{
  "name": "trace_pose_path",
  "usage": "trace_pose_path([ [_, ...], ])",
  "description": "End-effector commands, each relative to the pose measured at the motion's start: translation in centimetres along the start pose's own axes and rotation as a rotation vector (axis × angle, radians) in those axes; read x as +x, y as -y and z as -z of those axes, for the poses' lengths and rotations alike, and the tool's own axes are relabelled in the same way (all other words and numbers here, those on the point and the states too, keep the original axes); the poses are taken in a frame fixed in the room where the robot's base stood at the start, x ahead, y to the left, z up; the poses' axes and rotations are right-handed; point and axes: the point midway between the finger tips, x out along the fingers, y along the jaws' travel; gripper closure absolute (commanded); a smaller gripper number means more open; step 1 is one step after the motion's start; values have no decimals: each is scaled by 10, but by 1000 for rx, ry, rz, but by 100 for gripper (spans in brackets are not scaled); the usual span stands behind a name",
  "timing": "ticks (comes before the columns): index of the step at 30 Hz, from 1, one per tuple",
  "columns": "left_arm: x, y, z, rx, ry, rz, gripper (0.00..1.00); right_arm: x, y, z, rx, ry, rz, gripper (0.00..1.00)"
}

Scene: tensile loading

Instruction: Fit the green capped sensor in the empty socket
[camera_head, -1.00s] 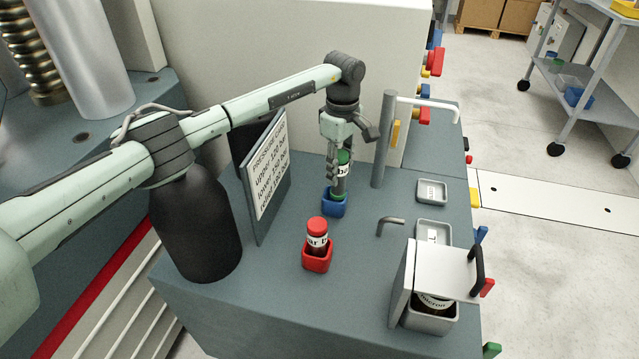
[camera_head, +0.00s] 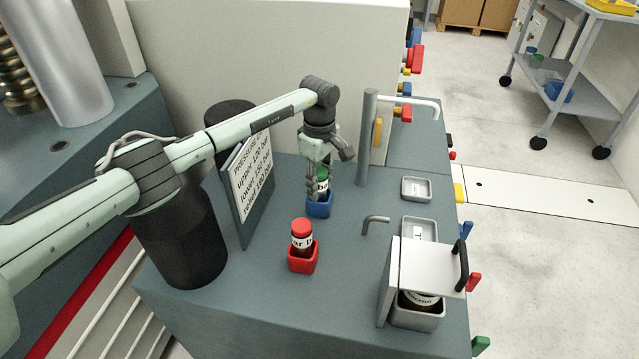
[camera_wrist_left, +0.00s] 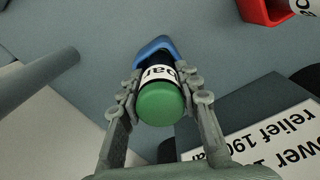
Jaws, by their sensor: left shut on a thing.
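The green capped sensor (camera_head: 322,184) has a green top and a white label with black print. My left gripper (camera_head: 318,178) is shut on it from above. The sensor stands in or just over the blue socket (camera_head: 319,207); its lower end is hidden by the socket walls. In the left wrist view the green cap (camera_wrist_left: 160,104) sits between both fingers, with the blue socket (camera_wrist_left: 153,50) right behind it. How deep the sensor sits I cannot tell. My right gripper is not in view.
A red-capped sensor (camera_head: 302,233) stands in a red socket (camera_head: 302,259) in front. A sign board (camera_head: 248,190) is close on the left, a grey post (camera_head: 367,140) on the right. A lidded box (camera_head: 416,316) holds a dark jar. Small trays (camera_head: 416,188) lie at the right.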

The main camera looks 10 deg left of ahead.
Motion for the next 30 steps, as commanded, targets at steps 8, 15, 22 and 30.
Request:
trace_pose_path([
  [8,1,0,0,0,0,0,63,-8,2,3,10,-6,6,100],
  [15,1,0,0,0,0,0,46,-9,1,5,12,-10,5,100],
  [22,0,0,0,0,0,0,46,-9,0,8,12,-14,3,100],
  [30,-32,-1,1,1,-2,-5,46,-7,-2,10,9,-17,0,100],
])
